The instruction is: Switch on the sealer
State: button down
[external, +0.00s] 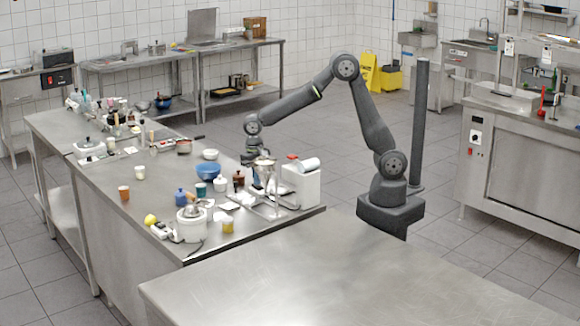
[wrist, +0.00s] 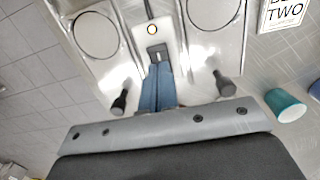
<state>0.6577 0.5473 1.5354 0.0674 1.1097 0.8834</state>
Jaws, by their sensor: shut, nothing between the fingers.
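In the wrist view a steel machine (wrist: 120,62), which appears to be the sealer, has round plates and a narrow centre strip. On the strip are a small amber-ringed round part (wrist: 152,29) and a grey switch plate (wrist: 157,52) with a dark slot. My gripper (wrist: 157,68) is shut and empty, its blue fingers side by side, with the tips at the plate's lower edge in the picture. I cannot tell if they touch it. In the external view my gripper (external: 251,160) is low over the counter, partly hidden behind steel equipment (external: 266,177). The switch's position is unclear.
Two black knobs (wrist: 119,103) (wrist: 226,84) flank my fingers. A teal cup (wrist: 287,105) lies to the right. In the external view a white machine (external: 301,188) stands right of my gripper, and a blue bowl (external: 208,170) and several small items crowd the counter (external: 150,215).

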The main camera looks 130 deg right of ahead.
notch_tip(320, 180, up, 14)
jog(key=a, duration=0.2)
dwell(0.4)
jog(key=shift+f, duration=0.15)
send_over(260, 187)
jog(key=f, duration=0.9)
jog(key=shift+w+d+f, duration=0.15)
jog(key=shift+d+f, duration=0.2)
jog(key=shift+f, duration=0.05)
notch_tip(260, 187, up, 7)
jog(key=shift+d+y, duration=0.4)
jog(key=shift+f, duration=0.15)
